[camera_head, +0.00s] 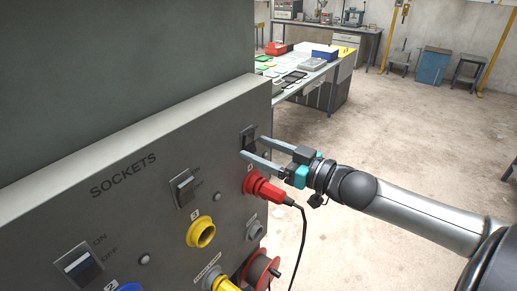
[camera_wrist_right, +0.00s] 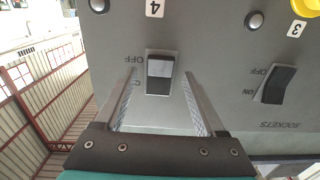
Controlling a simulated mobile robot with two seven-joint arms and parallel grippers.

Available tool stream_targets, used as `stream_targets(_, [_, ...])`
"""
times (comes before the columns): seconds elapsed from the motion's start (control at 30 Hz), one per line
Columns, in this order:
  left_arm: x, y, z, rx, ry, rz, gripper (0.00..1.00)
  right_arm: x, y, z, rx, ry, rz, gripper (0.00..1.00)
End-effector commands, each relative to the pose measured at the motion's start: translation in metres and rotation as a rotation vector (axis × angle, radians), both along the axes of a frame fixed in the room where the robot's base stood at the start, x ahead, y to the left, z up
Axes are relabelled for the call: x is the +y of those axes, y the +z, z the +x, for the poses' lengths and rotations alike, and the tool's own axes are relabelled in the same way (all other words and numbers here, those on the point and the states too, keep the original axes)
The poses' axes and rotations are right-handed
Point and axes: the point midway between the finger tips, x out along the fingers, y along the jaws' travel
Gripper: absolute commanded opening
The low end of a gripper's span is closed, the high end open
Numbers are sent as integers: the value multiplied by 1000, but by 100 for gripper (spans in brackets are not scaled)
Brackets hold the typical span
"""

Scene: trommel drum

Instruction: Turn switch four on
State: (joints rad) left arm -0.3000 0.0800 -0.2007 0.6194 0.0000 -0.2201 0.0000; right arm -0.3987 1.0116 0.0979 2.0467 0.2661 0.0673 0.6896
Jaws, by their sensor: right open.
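Switch four (camera_head: 249,137) is a dark rocker in a pale frame at the far right end of the grey sockets panel (camera_head: 130,190). In the right wrist view, which is upside down, the switch (camera_wrist_right: 159,73) sits by the "4" label (camera_wrist_right: 154,9); one half of the rocker looks lighter than the other. My right gripper (camera_head: 253,147) is open at the panel, with its fingers pointing at the switch. In the wrist view its fingers (camera_wrist_right: 162,76) lie on either side of the switch. I cannot tell whether they touch it. My left gripper is not in view.
A red plug (camera_head: 262,187) with a hanging black cable sits below switch four. Switch three (camera_head: 183,188) and a yellow socket (camera_head: 201,232) are to the left. Another switch (camera_head: 80,265) is farther left.

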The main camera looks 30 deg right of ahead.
Motion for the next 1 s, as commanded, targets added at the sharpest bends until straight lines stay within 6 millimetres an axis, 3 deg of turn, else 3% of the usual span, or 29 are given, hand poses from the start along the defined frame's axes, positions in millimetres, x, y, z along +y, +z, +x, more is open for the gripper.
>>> stream_targets(0.53, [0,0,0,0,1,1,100,3,0,8,0,0,-2,71])
stream_targets(1.0, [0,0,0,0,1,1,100,3,0,8,0,1,-2,18])
